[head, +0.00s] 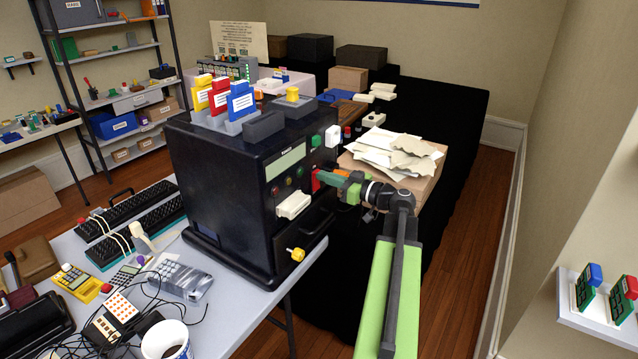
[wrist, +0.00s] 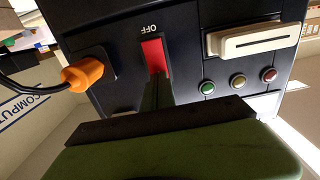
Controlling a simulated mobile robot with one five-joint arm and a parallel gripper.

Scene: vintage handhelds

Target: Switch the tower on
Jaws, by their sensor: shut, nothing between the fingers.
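The tower is a black box (head: 222,165) standing on the grey table in the head view; its front panel (wrist: 125,40) fills much of the wrist view. A red switch (wrist: 155,54) sits on that panel beside the word OFF. The red switch also shows in the head view (head: 316,181). My gripper (head: 328,178) is shut and empty, with its tips right at the red switch. In the wrist view my gripper (wrist: 157,92) is at the switch's lower end; I cannot tell whether it touches. The lower end of the switch is hidden.
An orange plug with a black cable (wrist: 84,75) sticks out beside the switch. Papers lie on a box (head: 425,178) behind my gripper. Cables and keyboards crowd the table's left.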

